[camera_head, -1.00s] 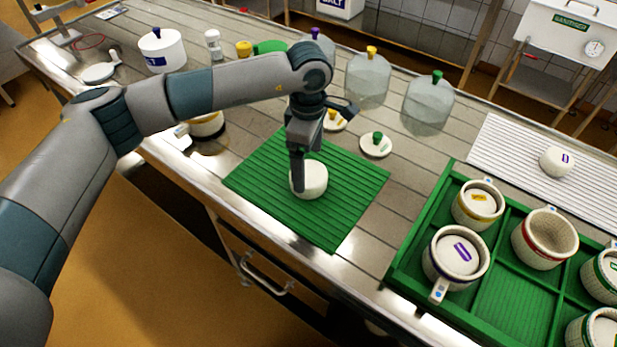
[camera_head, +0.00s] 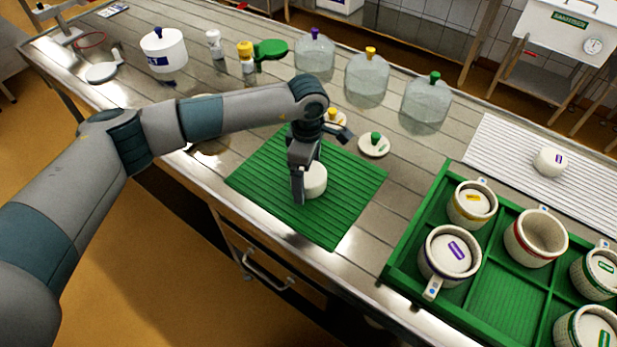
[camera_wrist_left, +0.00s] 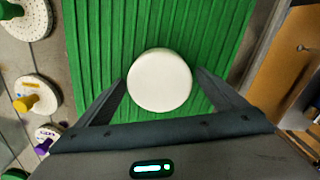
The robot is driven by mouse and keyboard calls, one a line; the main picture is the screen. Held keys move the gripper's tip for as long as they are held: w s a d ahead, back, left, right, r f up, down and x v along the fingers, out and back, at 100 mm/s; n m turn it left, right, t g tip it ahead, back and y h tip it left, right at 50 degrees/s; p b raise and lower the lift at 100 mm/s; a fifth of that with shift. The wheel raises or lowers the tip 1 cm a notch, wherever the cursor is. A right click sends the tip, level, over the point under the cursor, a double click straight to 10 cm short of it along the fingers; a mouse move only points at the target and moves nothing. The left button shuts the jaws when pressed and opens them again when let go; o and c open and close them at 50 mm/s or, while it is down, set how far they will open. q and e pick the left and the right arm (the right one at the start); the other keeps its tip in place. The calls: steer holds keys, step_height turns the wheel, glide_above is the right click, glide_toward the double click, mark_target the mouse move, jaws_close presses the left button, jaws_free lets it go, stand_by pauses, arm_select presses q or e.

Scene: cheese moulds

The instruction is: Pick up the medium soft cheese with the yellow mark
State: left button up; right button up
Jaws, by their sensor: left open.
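A plain white round cheese (camera_head: 315,181) lies on the green ribbed mat (camera_head: 350,205). It also shows in the left wrist view (camera_wrist_left: 160,80), with no mark on the face seen there. My left gripper (camera_head: 299,196) points down at this cheese. In the left wrist view my left gripper (camera_wrist_left: 163,92) is open, with one finger on each side of the cheese; contact cannot be told. A yellow-marked white top shows in a mould (camera_head: 472,202) in the green crate (camera_head: 395,262). My right gripper is not in view.
More moulds, one with a purple mark (camera_head: 450,255), stand in the crate. Another white cheese (camera_head: 550,162) lies on a white ribbed board (camera_head: 500,150). Clear domes (camera_head: 367,80) and a small lid with a green knob (camera_head: 374,145) stand behind the mat.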

arm_select(q)
steer(key=c, duration=1)
steer(key=shift+o, duration=0.2)
steer(key=shift+r, duration=0.15)
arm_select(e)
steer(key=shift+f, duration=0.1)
